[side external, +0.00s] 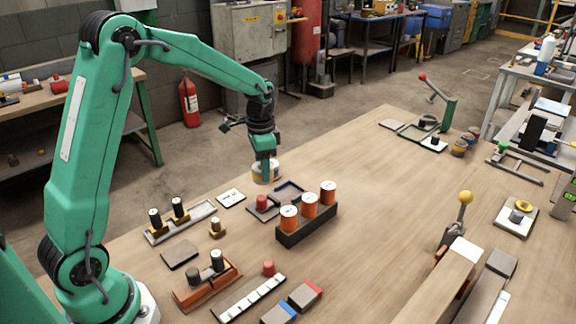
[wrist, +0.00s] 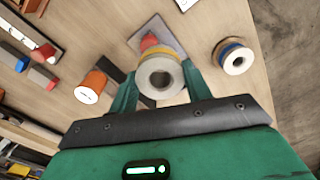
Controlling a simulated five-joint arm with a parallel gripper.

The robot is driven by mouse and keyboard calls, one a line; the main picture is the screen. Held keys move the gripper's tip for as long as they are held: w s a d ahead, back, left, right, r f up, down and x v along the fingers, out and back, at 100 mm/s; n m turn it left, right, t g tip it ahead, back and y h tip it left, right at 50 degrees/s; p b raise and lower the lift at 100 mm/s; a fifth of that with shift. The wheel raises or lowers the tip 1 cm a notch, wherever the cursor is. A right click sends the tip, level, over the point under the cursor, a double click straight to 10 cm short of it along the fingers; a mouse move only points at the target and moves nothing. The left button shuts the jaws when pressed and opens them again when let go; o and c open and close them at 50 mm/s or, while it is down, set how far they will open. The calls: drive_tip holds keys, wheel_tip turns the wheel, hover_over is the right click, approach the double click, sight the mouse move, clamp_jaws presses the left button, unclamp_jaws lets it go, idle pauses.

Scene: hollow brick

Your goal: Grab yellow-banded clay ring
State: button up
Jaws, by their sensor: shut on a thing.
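My gripper (wrist: 160,85) is shut on a pale, thick-walled ring (wrist: 160,78) with a round hole. In the side view my gripper (side external: 265,172) is over the rear of the bench, where a cream ring with a yellowish band (side external: 273,170) shows; I cannot tell which ring this is.
A red cylinder (side external: 262,202) stands on a dark tile just below my gripper. Several orange cylinders (side external: 310,205) stand in a dark block to its right. A white plate (side external: 230,197) lies to the left. The bench (side external: 380,210) is clear to the right of the block.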

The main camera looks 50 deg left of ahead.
drive_tip(key=shift+s+d+r, duration=0.15)
drive_tip(key=shift+d+r, duration=0.45)
drive_tip(key=shift+d, duration=0.25)
drive_tip(key=shift+d, duration=0.1)
